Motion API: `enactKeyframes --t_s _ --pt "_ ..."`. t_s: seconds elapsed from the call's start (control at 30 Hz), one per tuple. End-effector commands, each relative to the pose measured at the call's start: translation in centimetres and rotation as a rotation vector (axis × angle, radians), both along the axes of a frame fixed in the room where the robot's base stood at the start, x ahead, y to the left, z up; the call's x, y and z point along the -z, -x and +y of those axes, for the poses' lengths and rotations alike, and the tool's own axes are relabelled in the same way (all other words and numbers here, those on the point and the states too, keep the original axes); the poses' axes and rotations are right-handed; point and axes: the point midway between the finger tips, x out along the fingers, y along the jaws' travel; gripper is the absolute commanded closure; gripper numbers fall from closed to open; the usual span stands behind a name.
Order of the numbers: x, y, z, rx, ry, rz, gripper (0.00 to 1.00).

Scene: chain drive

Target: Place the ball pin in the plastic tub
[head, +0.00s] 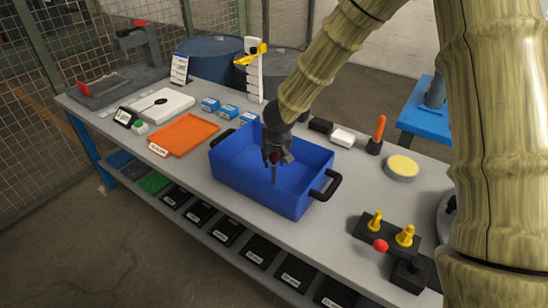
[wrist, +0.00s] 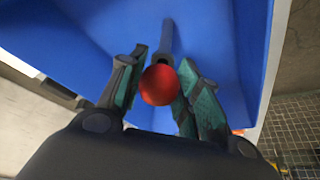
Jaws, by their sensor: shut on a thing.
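The plastic tub (head: 310,196) is a blue open box with black handles, standing mid-table in the head view. Its blue inside (wrist: 100,22) fills much of the wrist view. My gripper (head: 275,162) is over the tub, pointing down. It is shut on the ball pin (wrist: 159,85), whose red ball sits between the two fingers, with the dark shank (wrist: 167,38) reaching away from it toward the tub's inside. In the head view the pin hangs below the fingers, within the tub's outline. I cannot tell whether its tip touches the tub's floor.
An orange tray (head: 184,134) lies left of the tub. Small blue boxes (head: 210,104) stand behind. At the right are a yellow-topped disc (head: 402,167), an orange-handled tool (head: 379,130) and a black block with yellow pieces and a red ball (head: 380,245).

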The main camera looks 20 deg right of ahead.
Motion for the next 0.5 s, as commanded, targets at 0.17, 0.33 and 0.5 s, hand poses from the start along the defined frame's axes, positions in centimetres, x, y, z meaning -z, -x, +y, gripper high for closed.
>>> enactKeyframes --t_s 0.17,0.33,0.5 --pt "0.24 0.00 0.01 0.001 0.000 0.000 0.96" --pt "0.24 0.01 0.00 0.001 0.000 0.000 0.45" --pt "0.24 0.00 0.00 0.001 0.000 0.000 0.45"
